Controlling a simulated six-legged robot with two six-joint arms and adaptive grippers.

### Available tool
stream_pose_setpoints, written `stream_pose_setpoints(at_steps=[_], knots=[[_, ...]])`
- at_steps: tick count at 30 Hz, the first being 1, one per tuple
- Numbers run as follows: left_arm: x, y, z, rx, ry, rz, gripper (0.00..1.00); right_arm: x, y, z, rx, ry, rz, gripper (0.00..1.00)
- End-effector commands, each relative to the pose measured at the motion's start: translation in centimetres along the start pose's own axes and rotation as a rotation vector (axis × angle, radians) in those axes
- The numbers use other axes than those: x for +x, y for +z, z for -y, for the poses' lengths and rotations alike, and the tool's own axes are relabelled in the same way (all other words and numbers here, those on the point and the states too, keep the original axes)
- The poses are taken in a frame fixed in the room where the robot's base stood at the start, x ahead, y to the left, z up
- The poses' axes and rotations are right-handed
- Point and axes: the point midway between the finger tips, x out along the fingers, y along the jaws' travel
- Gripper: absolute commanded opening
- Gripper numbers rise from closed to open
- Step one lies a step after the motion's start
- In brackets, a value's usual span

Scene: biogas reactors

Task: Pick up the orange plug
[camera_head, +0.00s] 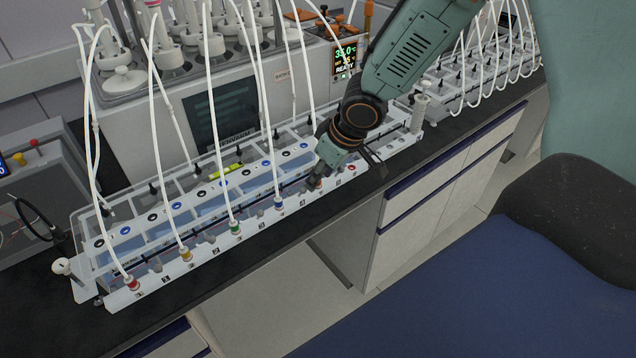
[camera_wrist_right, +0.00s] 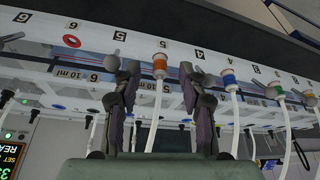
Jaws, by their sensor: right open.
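The orange plug (camera_wrist_right: 160,66) sits on the white rail by the number 5, with a white tube running from it. In the right wrist view it appears between the two dark fingers of my right gripper (camera_wrist_right: 160,82), with a gap on each side. The fingers are open and hold nothing. In the head view my right gripper (camera_head: 345,178) is over the right part of the front rail. There the orange plug (camera_head: 318,184) is mostly hidden by a finger. My left gripper is not in view.
The blue plug (camera_wrist_right: 228,75) is beside the orange one on the rail, followed by green (camera_head: 235,228), yellow (camera_head: 187,255) and red (camera_head: 132,284) plugs with tubes. An empty red-ringed port (camera_wrist_right: 71,41) is on the other side. A reactor cabinet (camera_head: 170,105) stands behind.

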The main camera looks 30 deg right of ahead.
Motion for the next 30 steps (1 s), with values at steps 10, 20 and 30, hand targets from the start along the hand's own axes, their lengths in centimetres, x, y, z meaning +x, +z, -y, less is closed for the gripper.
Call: stream_pose_setpoints(at_steps=[10, 20, 30], knots=[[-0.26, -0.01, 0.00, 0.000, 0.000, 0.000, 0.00, 0.77, -0.15, -0.14, 0.000, -0.001, -0.002, 0.42], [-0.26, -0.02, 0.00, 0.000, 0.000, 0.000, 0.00, 0.75, -0.14, -0.12, 0.000, -0.002, -0.001, 0.16], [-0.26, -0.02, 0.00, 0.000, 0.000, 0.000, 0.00, 0.76, -0.11, -0.11, 0.000, -0.002, -0.001, 0.01]])
